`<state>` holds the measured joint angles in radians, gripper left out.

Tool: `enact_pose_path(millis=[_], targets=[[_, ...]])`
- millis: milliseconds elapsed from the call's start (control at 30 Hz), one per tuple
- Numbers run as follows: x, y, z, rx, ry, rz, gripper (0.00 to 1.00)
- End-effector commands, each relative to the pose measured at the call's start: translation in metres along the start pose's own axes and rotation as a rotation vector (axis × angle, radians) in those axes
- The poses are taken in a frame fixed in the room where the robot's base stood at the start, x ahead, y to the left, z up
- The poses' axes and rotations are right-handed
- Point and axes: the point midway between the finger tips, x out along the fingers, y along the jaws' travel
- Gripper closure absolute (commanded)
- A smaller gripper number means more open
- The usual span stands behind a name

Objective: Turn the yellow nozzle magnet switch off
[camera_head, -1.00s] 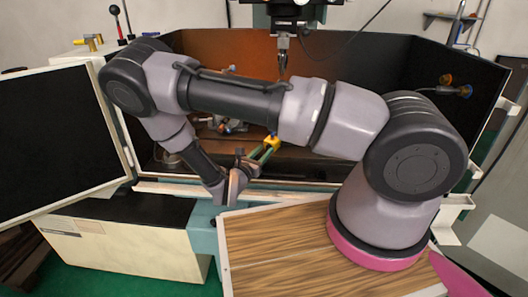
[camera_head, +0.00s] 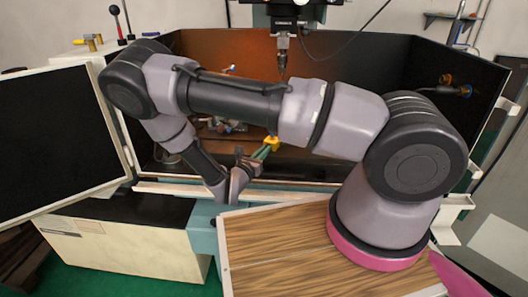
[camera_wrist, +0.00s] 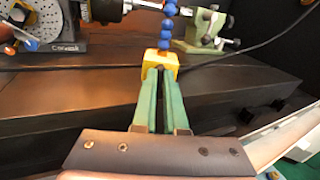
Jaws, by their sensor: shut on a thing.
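The yellow nozzle magnet base (camera_wrist: 171,61) sits on the dark machine table, with a blue segmented nozzle hose (camera_wrist: 166,28) rising from it. In the head view the yellow base (camera_head: 272,142) shows just below my forearm. My gripper (camera_wrist: 161,74) has long green fingers reaching to the near face of the yellow base. The fingers are shut close together on something small at that face, which I take to be its switch. The fingertips hide the switch, so its position cannot be told. The gripper (camera_head: 265,152) also shows in the head view.
An indexing chuck (camera_wrist: 40,20) stands behind at the left, and a green tailstock (camera_wrist: 206,28) behind at the right. A black cable runs across the table on the right. The spindle (camera_head: 283,50) hangs above. The enclosure's front edge lies below my gripper.

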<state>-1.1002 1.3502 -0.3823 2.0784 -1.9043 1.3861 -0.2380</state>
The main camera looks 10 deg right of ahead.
Motion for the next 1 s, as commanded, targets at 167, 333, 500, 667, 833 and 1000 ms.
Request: enact_pose_path(millis=[167,333,500,667,833,1000], targets=[[-0.0006,0.0007,-0.0003,-0.119,0.0,0.002,1.0],[-0.0006,0.0013,-0.0005,-0.273,0.0,0.003,1.0],[-0.0007,0.0016,-0.0008,-0.436,-0.001,0.003,1.0],[-0.0008,0.0021,-0.0012,-0.588,0.0,0.003,1.0],[-0.0004,0.0021,-0.0016,-0.75,0.0,0.002,1.0],[-0.0006,0.0024,-0.0021,-0.911,0.0,0.002,1.0]])
